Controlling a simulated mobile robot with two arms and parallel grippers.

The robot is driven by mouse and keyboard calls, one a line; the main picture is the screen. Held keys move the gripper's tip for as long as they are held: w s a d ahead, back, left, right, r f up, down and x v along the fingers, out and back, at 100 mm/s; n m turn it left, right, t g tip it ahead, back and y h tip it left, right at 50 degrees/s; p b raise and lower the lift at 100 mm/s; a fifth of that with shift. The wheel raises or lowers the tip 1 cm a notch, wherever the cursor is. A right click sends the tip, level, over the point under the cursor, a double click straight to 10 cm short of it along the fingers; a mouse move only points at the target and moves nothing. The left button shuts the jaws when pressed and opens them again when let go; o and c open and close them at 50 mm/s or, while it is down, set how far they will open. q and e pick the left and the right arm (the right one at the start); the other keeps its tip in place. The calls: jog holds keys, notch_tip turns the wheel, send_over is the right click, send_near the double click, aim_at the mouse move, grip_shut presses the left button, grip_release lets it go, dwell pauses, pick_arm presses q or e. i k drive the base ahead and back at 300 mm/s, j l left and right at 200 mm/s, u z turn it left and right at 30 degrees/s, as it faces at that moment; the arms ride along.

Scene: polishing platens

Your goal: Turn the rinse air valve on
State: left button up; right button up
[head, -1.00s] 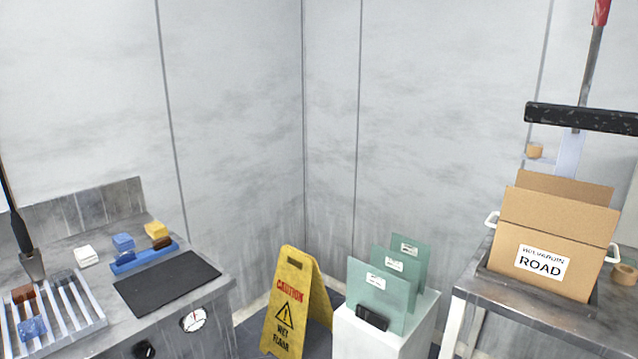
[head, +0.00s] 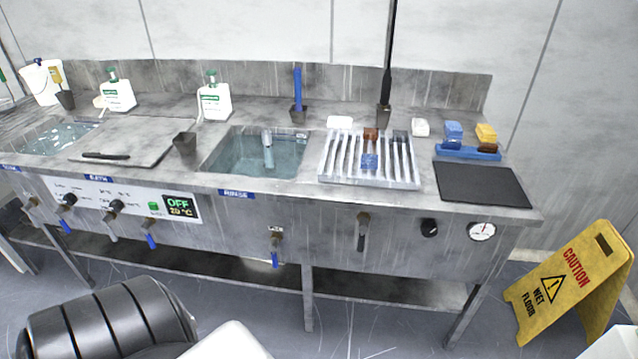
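The rinse basin (head: 260,153) is set in the steel counter, with a blue RINSE label (head: 237,194) on the front edge. Below and right of it, a brass valve with a blue lever (head: 275,250) hangs from the front panel, lever pointing down. A small tag above it is too small to read surely. Further right is another brass valve with a dark lever (head: 361,237), also pointing down. I cannot tell from the labels which one is the rinse air valve. Neither of my grippers is in view.
A black knob (head: 429,228) and a pressure gauge (head: 482,231) sit right of the valves. Several blue-lever taps are at the left, near an OFF display (head: 180,208). A yellow wet-floor sign (head: 567,285) stands at the right. The floor before the counter is mostly open.

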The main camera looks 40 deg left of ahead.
aim_at(362, 239)
jog(key=u, duration=1.1)
